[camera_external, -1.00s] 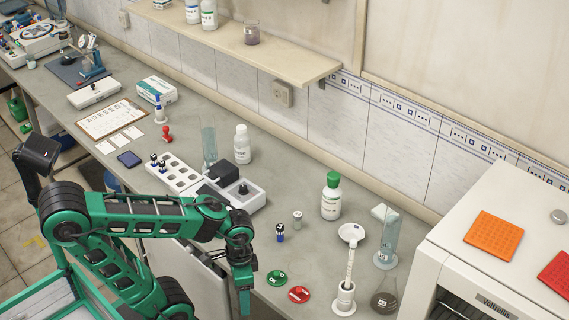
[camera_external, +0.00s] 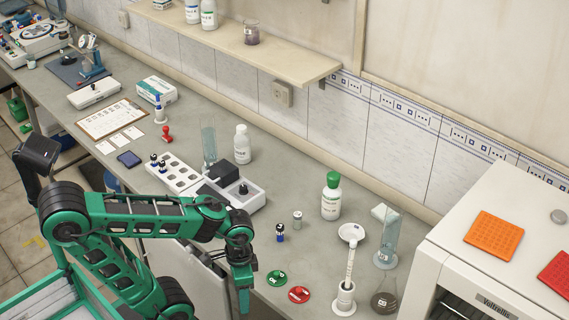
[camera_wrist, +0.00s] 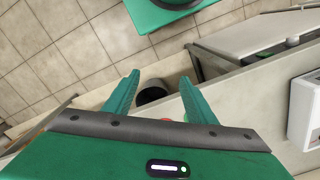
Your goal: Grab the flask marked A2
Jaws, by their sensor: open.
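No label reading A2 can be made out in either view. A rounded glass flask (camera_external: 384,301) with dark contents stands at the front right of the bench, beside the white cabinet; its marking is too small to read. My gripper (camera_external: 244,302) hangs at the bench's front edge, well left of that flask and apart from it. In the wrist view my gripper (camera_wrist: 162,86) shows two green fingers spread apart with nothing between them. The flask does not show in the wrist view.
Near my gripper lie a green disc (camera_external: 276,278) and a red disc (camera_external: 299,294). A pipette stand (camera_external: 344,300), a tall glass cylinder (camera_external: 386,248) and a green-capped bottle (camera_external: 331,200) stand near the flask. The white cabinet (camera_external: 480,255) bounds the right side.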

